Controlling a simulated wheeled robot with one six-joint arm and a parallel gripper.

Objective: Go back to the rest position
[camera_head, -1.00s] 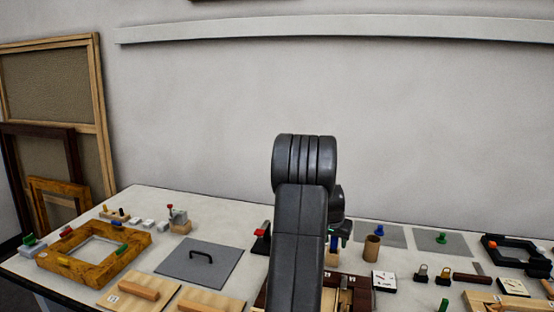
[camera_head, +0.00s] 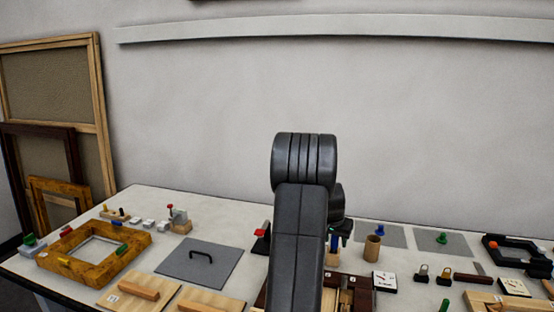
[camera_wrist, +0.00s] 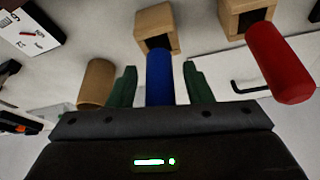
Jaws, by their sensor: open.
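My gripper (camera_wrist: 160,68) is open in the wrist view, with one green finger on each side of a blue handle (camera_wrist: 159,78). I cannot tell whether either finger touches it. The blue handle appears upright at a wooden block (camera_wrist: 157,27); its lower end is hard to make out. In the head view my dark arm stands in the middle over the table and hides most of the gripper. A little of the blue handle (camera_head: 334,243) shows just right of the arm.
A red handle (camera_wrist: 279,62) with its own wooden block (camera_wrist: 244,15) stands to the right in the wrist view. A brown cylinder (camera_wrist: 97,83) stands left of the gripper. A gold frame (camera_head: 60,245) and a grey plate with a handle (camera_head: 180,262) lie on the table's left.

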